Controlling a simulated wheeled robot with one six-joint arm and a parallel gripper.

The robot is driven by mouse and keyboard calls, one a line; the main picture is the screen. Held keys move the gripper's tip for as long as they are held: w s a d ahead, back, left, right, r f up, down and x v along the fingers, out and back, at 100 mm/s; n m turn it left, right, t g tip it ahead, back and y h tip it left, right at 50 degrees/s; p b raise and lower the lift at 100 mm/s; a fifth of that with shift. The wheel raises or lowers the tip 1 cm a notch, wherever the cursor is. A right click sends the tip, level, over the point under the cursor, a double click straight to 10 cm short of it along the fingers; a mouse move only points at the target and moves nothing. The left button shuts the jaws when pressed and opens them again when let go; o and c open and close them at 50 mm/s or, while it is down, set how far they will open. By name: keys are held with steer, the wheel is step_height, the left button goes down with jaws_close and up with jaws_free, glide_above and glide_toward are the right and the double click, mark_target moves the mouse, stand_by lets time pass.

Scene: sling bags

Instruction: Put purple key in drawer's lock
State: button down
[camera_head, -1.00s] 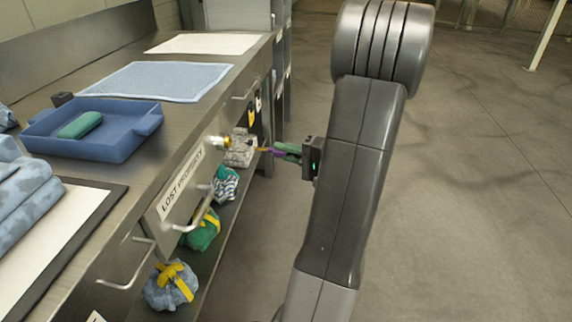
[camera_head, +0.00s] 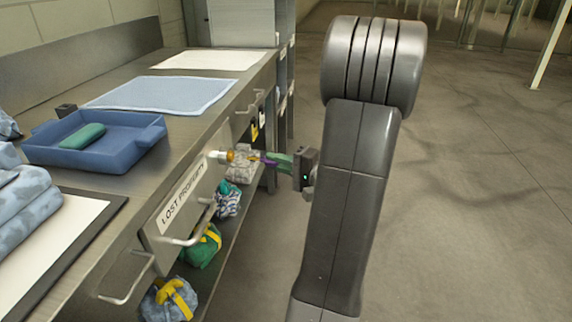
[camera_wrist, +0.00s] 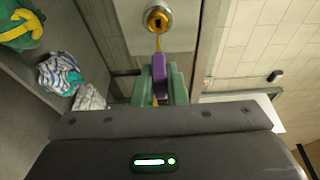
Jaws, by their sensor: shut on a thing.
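The purple key (camera_wrist: 158,72) is held between the green fingers of my gripper (camera_wrist: 160,88) in the wrist view. Its yellow shaft points at the brass lock (camera_wrist: 158,20) on the drawer front. In the wrist view the shaft's tip is just below the keyhole; I cannot tell whether it touches the lock. In the head view the purple key (camera_head: 268,161) and my gripper (camera_head: 281,162) are right of the lock (camera_head: 229,156). The drawer (camera_head: 181,207) labelled "LOST PROPERTY" looks shut.
A blue tray (camera_head: 140,150) holding a green case (camera_head: 82,136) stands on the steel counter. A blue towel (camera_head: 165,92) lies behind it. Several cloth bundles sit on the shelf below, including a green one (camera_head: 203,247). Open floor lies right of my arm.

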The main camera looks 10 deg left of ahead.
mark_target(252, 159)
steer(key=shift+a, duration=1.3)
steer(key=shift+b, duration=0.9)
stand_by(0.5)
steer(key=shift+w+a+b, duration=0.1)
steer(key=shift+a+b, duration=0.4)
steer(key=shift+a, duration=1.4)
steer(key=c, duration=1.4)
jaws_free()
steer(key=p+v, duration=0.2)
steer(key=v, duration=1.1)
steer(key=shift+s+d+p, duration=0.2)
steer(key=shift+d+p, duration=0.1)
steer(key=shift+d, duration=0.05)
steer(key=b+x, duration=0.2)
steer(key=x, duration=1.1)
steer(key=shift+w+a+b, duration=0.2)
steer(key=shift+a+b, duration=0.1)
